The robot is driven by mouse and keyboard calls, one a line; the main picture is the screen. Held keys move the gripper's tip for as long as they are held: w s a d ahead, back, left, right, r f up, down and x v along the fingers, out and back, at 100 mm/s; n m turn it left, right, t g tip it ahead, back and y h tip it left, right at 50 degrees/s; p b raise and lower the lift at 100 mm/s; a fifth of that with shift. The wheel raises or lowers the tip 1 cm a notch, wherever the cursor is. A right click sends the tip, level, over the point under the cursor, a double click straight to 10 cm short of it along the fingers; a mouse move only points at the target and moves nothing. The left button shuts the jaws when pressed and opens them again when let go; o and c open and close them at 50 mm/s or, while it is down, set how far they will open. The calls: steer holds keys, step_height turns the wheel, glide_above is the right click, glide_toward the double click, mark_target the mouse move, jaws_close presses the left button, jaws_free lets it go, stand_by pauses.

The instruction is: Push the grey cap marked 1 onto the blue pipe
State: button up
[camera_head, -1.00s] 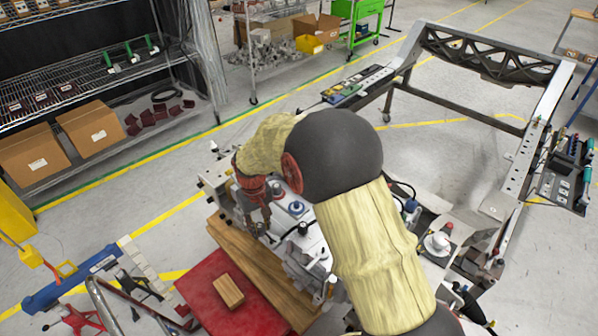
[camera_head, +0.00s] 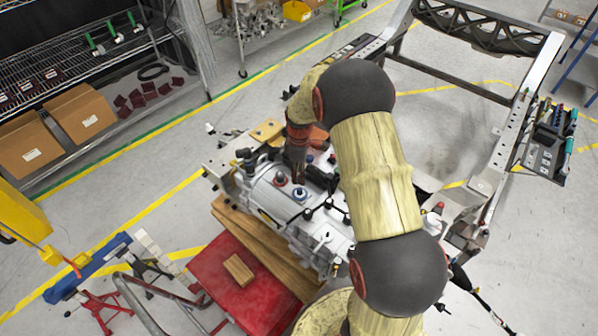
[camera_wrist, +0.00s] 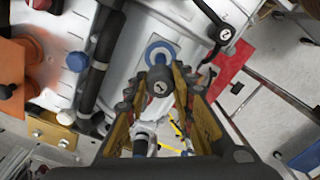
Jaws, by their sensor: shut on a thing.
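The grey cap marked 1 (camera_wrist: 160,87) sits between the fingers of my gripper (camera_wrist: 158,98) in the wrist view, its marked face toward the camera. My gripper is shut on it. A blue ring-shaped fitting (camera_wrist: 160,50), which looks like the blue pipe, stands on the pale casing just above the cap in the picture. The cap appears apart from it, though depth is hard to judge. The cap cannot be made out there.
A black hose (camera_wrist: 104,55) runs at left. A red table (camera_head: 215,275) is in front.

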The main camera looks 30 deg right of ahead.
mark_target(300, 189)
steer(key=shift+f+b, duration=1.05)
steer(key=shift+f, duration=0.95)
steer(key=shift+s+d+r, duration=0.1)
steer(key=shift+f+b, duration=0.7)
steer(key=shift+f, duration=0.7)
steer(key=shift+f, duration=0.55)
steer(key=o, duration=0.8)
steer(key=shift+c, duration=0.2)
steer(key=shift+o, duration=0.3)
